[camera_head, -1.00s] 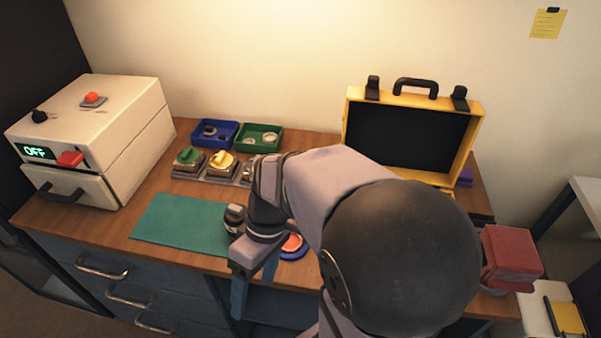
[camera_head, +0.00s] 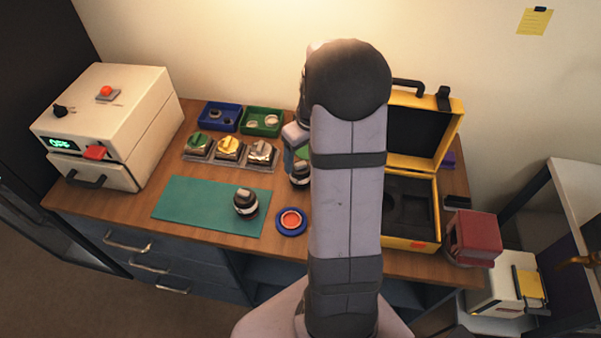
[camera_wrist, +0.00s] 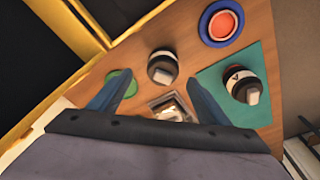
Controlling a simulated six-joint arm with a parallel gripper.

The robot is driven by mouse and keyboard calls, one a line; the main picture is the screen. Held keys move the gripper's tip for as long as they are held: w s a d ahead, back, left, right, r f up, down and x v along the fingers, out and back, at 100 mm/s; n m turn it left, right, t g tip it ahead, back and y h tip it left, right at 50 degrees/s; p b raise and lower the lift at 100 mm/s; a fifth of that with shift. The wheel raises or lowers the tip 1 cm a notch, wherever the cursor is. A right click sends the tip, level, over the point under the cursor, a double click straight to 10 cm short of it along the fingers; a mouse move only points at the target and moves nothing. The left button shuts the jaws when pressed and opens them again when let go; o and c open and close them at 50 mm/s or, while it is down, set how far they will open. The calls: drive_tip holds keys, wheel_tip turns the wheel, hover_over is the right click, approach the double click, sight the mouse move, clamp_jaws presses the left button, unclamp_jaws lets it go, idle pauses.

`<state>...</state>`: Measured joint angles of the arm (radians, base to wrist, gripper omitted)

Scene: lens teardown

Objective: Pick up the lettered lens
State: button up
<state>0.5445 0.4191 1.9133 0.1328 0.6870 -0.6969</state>
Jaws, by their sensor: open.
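A dark lens with a pale band and a light top block stands on the teal mat, in the head view (camera_head: 246,202) and the wrist view (camera_wrist: 242,88). In the wrist view a small letter-like mark shows on its band. A second, similar lens (camera_wrist: 163,68) stands on the bare wood; I cannot make out a letter on it. It also shows in the head view (camera_head: 300,174), partly behind my arm. My gripper (camera_wrist: 158,84) is open and empty, its blue fingers apart, pointing toward the second lens. In the head view my arm mostly hides the gripper.
A blue ring with an orange centre (camera_head: 291,221) sits beside the teal mat (camera_head: 185,205). An open yellow case (camera_head: 412,243) stands at right. Knobbed blocks (camera_head: 229,150) and blue (camera_head: 219,116) and green bins (camera_head: 262,121) are behind. A white machine (camera_head: 110,120) is at left.

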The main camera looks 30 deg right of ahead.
sight(301, 168)
drive_tip(key=shift+w+a+f+p, duration=0.1)
drive_tip(key=shift+f+p, duration=0.35)
drive_tip(key=shift+f, duration=0.5)
drive_tip(key=shift+w+a+f+p, duration=0.15)
drive_tip(key=shift+f+p, duration=0.3)
drive_tip(key=shift+f, duration=0.45)
drive_tip(key=shift+w+a+f+p, duration=0.1)
drive_tip(key=shift+f+p, duration=0.35)
drive_tip(key=shift+f, duration=0.5)
drive_tip(key=shift+w+f, duration=0.1)
drive_tip(key=shift+f, duration=0.7)
drive_tip(key=shift+c, duration=0.3)
drive_tip(key=shift+d, duration=0.1)
drive_tip(key=c, duration=1.1)
